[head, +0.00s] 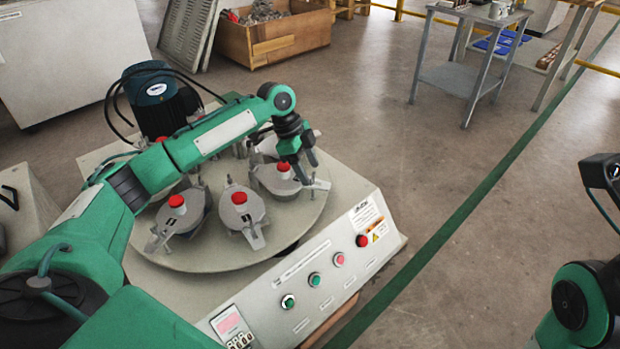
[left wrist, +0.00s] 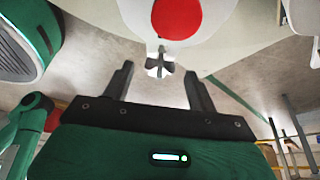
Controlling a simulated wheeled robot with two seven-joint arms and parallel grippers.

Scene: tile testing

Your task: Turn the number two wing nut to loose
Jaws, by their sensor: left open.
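The turntable of the testing machine carries several grey clamps with red caps, each with a metal wing nut at its outer side. My left gripper (head: 305,168) is open over the right-hand clamp (head: 272,180), close to its wing nut (head: 318,184). In the left wrist view that wing nut (left wrist: 160,63) lies centred between the lines of the two open fingers, just beyond their tips (left wrist: 160,76), and the red cap (left wrist: 178,16) is behind it. I see no contact. No number is readable on the clamps. My right gripper's fingers are not seen.
Other clamps (head: 240,208) stand close by on the turntable (head: 205,256). A dark motor (head: 160,100) rises behind them. The sloped control panel (head: 300,290) with buttons is in front. A wooden crate (head: 262,42) and a grey table (head: 450,80) stand farther back; open floor lies to the right.

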